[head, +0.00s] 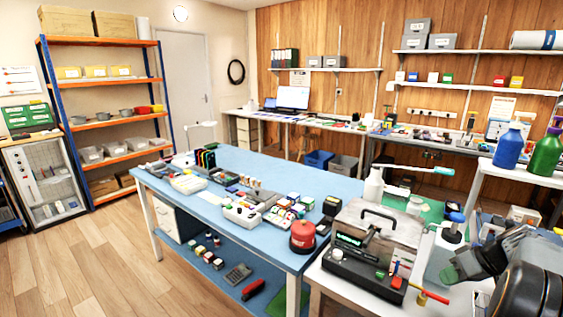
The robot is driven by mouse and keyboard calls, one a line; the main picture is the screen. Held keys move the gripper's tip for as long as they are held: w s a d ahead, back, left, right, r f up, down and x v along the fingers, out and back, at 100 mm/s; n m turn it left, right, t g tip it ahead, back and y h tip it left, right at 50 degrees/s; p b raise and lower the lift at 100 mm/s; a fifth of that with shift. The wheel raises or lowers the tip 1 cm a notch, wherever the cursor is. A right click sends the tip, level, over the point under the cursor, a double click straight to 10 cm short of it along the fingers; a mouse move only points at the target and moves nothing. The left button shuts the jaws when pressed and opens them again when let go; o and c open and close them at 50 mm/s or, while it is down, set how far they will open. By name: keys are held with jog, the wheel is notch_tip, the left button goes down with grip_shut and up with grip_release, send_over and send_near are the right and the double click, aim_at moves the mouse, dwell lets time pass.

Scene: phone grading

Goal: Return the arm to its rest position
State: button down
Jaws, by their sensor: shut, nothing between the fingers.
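My arm (525,288) shows as dark grey and black links at the lower right edge in the head view. It is folded close to the camera. My gripper (462,268) is at the left end of these links, pointing left, and looks shut and empty. It appears over the right part of the near white bench, to the right of a grey machine with a clear lid (375,240). The fingertips are small and dark, and part of the arm is cut off by the frame edge.
Blue (509,148) and green (545,152) bottles stand on the right shelf. The wooden floor (100,260) at left is clear.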

jog(key=s+a+r+h+p, duration=0.2)
jog(key=s+a+r+p, duration=0.1)
jog(key=a, duration=0.6)
jog(key=s+a+r+m+h+p, duration=0.1)
jog(key=s+a+r+p, duration=0.1)
jog(key=s+a, duration=0.4)
jog(key=s+a+r+h+p, duration=0.2)
jog(key=s+a+r+p, duration=0.1)
jog(key=a, duration=0.9)
jog(key=shift+s+a+r+m+g+h+p, duration=0.3)
jog(key=shift+s+r+m+p, duration=0.1)
jog(key=shift+s+r, duration=0.2)
jog(key=c, duration=1.9)
grip_release()
